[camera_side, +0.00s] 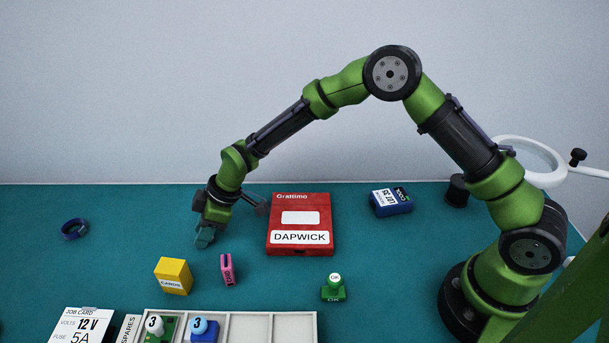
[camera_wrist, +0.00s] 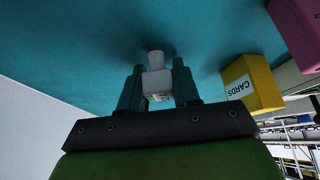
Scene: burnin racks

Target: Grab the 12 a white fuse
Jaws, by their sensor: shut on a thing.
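My gripper (camera_side: 205,236) is low over the green mat, left of the red box. In the wrist view my gripper (camera_wrist: 157,88) has its two dark fingers shut on a small white block-shaped piece, the white fuse (camera_wrist: 157,84). Any marking on the fuse is too small to read. In the side view the fuse is hidden by the fingers. I cannot tell whether it touches the mat.
A red DAPWICK box (camera_side: 300,220) stands right of my gripper. A yellow CARDS box (camera_side: 173,276) and a pink block (camera_side: 227,269) are in front. A blue box (camera_side: 391,202), a green OK stamp (camera_side: 333,289), a dark ring (camera_side: 74,229), a job card (camera_side: 83,325) and a divided tray (camera_side: 270,314) lie around.

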